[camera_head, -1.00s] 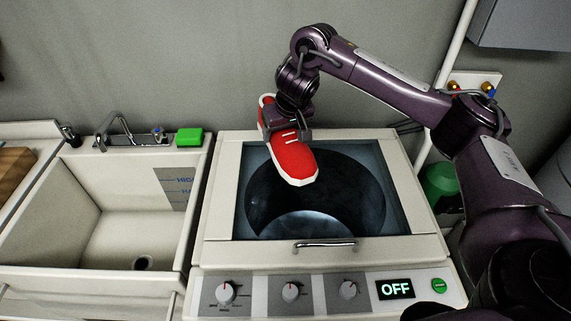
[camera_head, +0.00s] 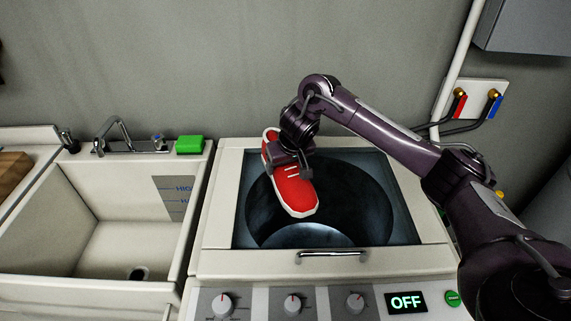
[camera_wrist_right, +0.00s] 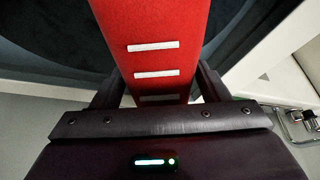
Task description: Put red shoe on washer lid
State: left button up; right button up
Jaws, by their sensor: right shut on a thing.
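The red shoe (camera_head: 297,190) has a white sole edge and white lace bars. My right gripper (camera_head: 288,153) is shut on it near its middle, from above. The shoe is over the left part of the washer lid (camera_head: 218,222), which is closed and has a dark glass window. I cannot tell whether the sole touches the glass. In the right wrist view the shoe (camera_wrist_right: 155,45) runs up between the two fingers (camera_wrist_right: 155,92), with the glass and pale lid frame behind it. My left gripper is not in view.
A sink (camera_head: 110,235) with a faucet (camera_head: 122,138) stands left of the washer. A green block (camera_head: 190,145) sits on the sink's back edge. The washer's panel has knobs and an OFF display (camera_head: 405,302). The glass right of the shoe is clear.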

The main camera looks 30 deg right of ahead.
aim_at(292, 171)
jog(key=o, duration=1.1)
jog(key=shift+f, duration=0.15)
jog(key=shift+o, duration=0.2)
jog(key=shift+r, duration=0.25)
jog(key=p+v, duration=0.6)
jog(key=v, duration=0.5)
jog(key=shift+w, duration=0.1)
jog(key=shift+s+r, duration=0.25)
jog(key=shift+r, duration=0.2)
